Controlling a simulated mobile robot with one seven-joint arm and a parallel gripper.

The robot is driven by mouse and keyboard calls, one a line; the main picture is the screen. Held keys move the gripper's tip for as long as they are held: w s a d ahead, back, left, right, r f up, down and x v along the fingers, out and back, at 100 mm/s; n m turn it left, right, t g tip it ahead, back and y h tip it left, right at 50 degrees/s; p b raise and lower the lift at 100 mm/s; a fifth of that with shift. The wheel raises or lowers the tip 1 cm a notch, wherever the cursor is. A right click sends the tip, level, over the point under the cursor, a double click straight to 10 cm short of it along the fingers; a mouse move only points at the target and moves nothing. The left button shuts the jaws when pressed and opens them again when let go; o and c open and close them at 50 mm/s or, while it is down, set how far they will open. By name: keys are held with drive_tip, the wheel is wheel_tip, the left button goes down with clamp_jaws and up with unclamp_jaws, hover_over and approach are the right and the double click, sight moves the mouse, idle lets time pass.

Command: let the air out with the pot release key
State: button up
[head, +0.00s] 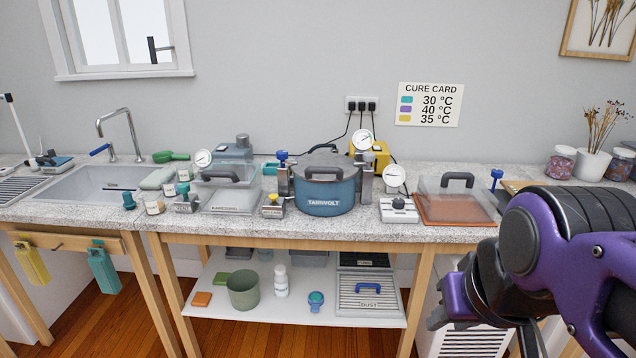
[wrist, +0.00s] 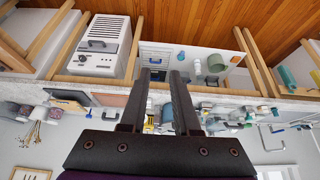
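The blue-grey pressure pot (head: 325,190), lettered TARNVOLT, stands lidded at the middle of the bench. Metal posts flank it; the left one carries a blue-topped part (head: 282,157), and a round gauge (head: 364,139) sits at the right. Another blue-topped key-like piece (head: 496,178) stands upright right of the clear-covered tray. I cannot tell which blue piece is the pot release key. My gripper (wrist: 162,74) is open and empty in the wrist view, its two dark fingers apart. In the head view my arm is at the lower right, away from the pot.
A second gauge on a white base (head: 398,207) and a clear-covered brown tray (head: 455,204) stand right of the pot. Another clear-covered chamber (head: 229,189) and small jars stand left. The lower shelf (head: 222,314) holds a green bucket (head: 243,290) and a white bottle (head: 281,281).

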clamp_jaws()
idle(1.4)
